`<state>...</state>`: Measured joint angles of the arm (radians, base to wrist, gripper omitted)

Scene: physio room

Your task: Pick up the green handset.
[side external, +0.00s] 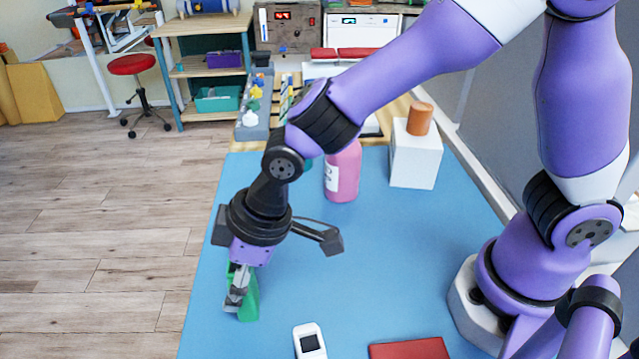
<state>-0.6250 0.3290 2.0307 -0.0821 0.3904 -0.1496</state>
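The green handset (251,301) is at the left edge of the blue table, below my wrist, and seems to stand on end. My gripper (238,293) points down at it, and its grey fingers overlap the handset's left side. The fingers hide part of the handset. I cannot tell whether they are closed on it or only around it, or whether the handset's lower end touches the table.
A white handset (309,342) and a red book-like item (410,349) lie at the front of the blue table (300,270). A pink bottle (342,172) and a white box (415,158) bearing an orange cylinder (420,118) stand farther back. The table's middle is clear.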

